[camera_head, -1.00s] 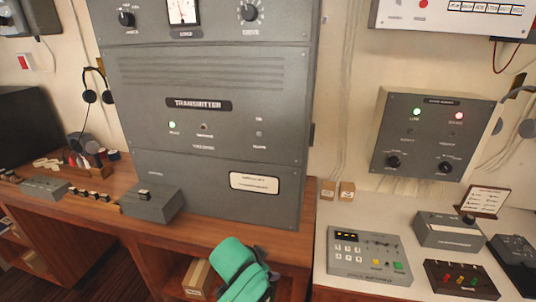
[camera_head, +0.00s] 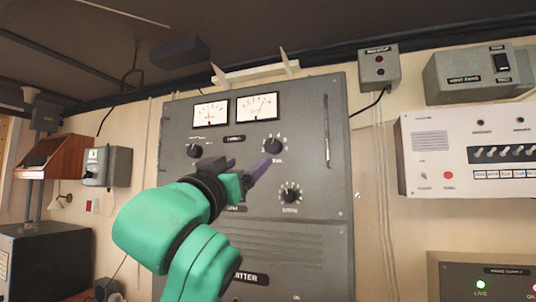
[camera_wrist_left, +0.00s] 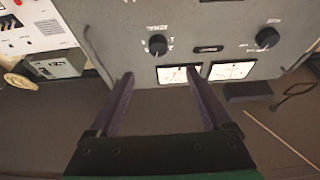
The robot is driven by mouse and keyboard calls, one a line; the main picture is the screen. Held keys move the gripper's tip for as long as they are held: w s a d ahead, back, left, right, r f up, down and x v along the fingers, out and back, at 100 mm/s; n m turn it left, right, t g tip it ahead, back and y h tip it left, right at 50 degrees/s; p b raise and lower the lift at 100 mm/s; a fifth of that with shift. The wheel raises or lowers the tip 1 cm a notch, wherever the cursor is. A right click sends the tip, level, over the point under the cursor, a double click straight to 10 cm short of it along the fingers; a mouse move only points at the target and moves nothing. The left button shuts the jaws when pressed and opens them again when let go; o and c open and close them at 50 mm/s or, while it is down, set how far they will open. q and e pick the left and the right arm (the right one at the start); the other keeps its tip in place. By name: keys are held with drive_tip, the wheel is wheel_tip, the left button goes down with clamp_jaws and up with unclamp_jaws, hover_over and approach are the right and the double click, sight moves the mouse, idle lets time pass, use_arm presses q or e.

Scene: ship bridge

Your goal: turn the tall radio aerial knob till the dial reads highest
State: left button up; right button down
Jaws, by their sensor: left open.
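The tall radio is a grey transmitter cabinet (camera_head: 335,225). A left dial (camera_head: 211,112) and a right dial (camera_head: 257,107) sit at its top; the right dial's needle leans right. Below are a black left knob (camera_head: 194,151), a black right knob (camera_head: 272,146) whose small label seems to end in "IAL", and a lower drive knob (camera_head: 290,194). My left gripper (camera_head: 250,161) is open and empty in front of the panel, just below and left of the right knob. In the left wrist view the right knob (camera_wrist_left: 158,45) shows beyond and between the open fingers (camera_wrist_left: 160,76), apart from them.
A white panel with switches (camera_head: 430,150) and grey boxes (camera_head: 380,68) are on the wall to the right. My green left arm hides the cabinet's lower left part.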

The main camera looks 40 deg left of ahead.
sight(271, 149)
use_arm(q)
drive_tip(key=p+x, duration=0.6)
drive_tip(key=x, duration=0.7)
drive_tip(key=shift+d+f+p, duration=0.1)
drive_tip(key=shift+p, duration=0.25)
drive_tip(key=shift+w, duration=0.4)
drive_tip(key=shift+f, duration=0.1)
clamp_jaws()
